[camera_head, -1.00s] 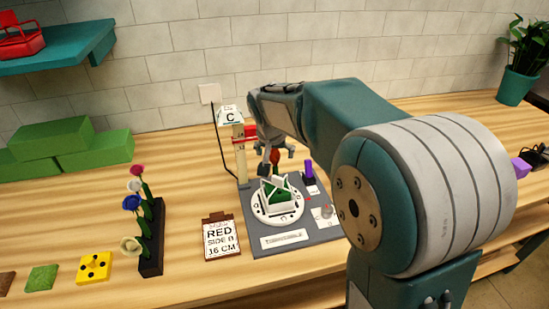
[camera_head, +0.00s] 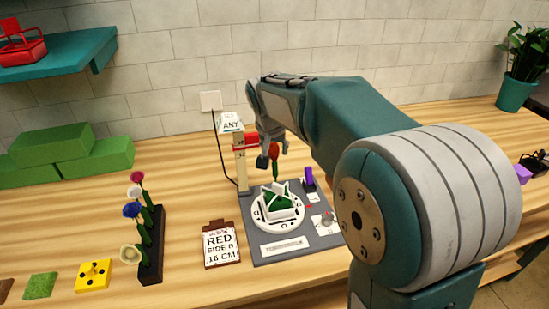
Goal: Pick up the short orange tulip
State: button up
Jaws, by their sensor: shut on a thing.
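An orange-red tulip (camera_head: 275,150) stands upright above the round white turntable (camera_head: 259,222), its dark stem pointing down toward the green block (camera_head: 277,201). My gripper (camera_head: 272,156) is at the tulip and shut on it, as far as this small view shows. The exact contact on the stem is hard to make out. The stem's lower end is close to the white frame around the green block. I cannot tell whether it touches the block.
A post with a sign reading "ANY" (camera_head: 231,123) stands close left of my gripper. A purple post (camera_head: 308,178) is to the right. A card (camera_head: 221,243) reads "RED SIDE B 16 CM". A black rack (camera_head: 151,262) holds several flowers at left.

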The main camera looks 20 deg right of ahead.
jog(key=r, duration=0.3)
jog(key=shift+w+r, duration=0.3)
jog(key=s+a, duration=0.2)
jog(key=s, duration=0.4)
jog(key=s+a, duration=0.3)
jog(key=s, duration=0.4)
jog(key=shift+a, duration=0.3)
jog(key=shift+w+d, duration=0.1)
